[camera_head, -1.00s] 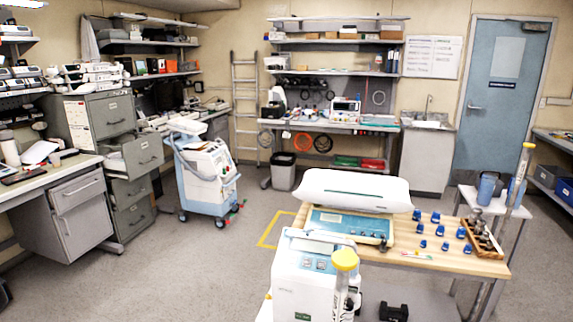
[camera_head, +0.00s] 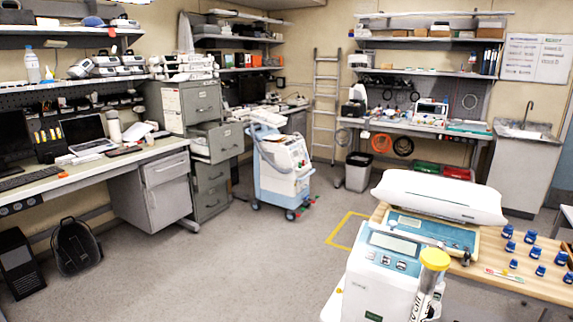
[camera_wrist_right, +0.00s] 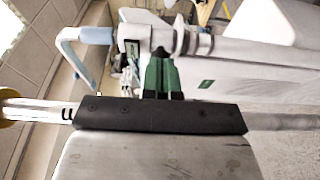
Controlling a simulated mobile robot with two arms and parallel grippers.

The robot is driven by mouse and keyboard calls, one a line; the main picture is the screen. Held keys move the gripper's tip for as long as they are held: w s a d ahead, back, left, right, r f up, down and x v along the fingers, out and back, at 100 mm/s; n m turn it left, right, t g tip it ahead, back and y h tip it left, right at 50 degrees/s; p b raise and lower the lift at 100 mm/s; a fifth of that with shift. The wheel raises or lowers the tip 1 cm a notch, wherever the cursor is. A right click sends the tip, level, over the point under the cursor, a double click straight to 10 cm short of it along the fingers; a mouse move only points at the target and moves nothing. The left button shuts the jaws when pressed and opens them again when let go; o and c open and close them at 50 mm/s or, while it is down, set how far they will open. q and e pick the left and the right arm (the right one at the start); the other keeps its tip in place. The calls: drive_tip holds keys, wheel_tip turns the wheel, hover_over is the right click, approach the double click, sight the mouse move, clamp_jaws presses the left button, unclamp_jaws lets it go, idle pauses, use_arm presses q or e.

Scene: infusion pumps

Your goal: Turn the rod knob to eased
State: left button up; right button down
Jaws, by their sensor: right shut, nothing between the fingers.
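I cannot make out a rod knob for certain in either view. A white device with a teal panel (camera_head: 385,270) stands at the front right of the head view. In the wrist view, my right gripper (camera_wrist_right: 162,62) is shut, with its dark and green fingers close together. A grey metal rod with collars (camera_wrist_right: 190,42) shows just beyond the fingertips; I cannot tell whether they touch. A white surface with a small green mark (camera_wrist_right: 207,84) is beside the fingers. My left gripper is not in view.
A blue-white cart (camera_head: 280,168) stands mid-floor. A drawer cabinet (camera_head: 211,190) and desk (camera_head: 100,172) line the left. The floor between is clear.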

drive_tip(key=shift+w+d+r, duration=0.15)
drive_tip(key=shift+w+d, duration=0.3)
drive_tip(key=shift+w, duration=0.15)
drive_tip(key=shift+w+d+r, duration=0.1)
drive_tip(key=shift+w+d, duration=0.3)
drive_tip(key=shift+w, duration=0.2)
drive_tip(key=shift+r, duration=0.15)
drive_tip(key=shift+a, duration=0.25)
drive_tip(key=shift+w+a+f+p, duration=0.1)
drive_tip(key=shift+a+f+p, duration=0.05)
drive_tip(key=shift+f+p, duration=0.15)
idle(0.4)
drive_tip(key=shift+d, duration=0.2)
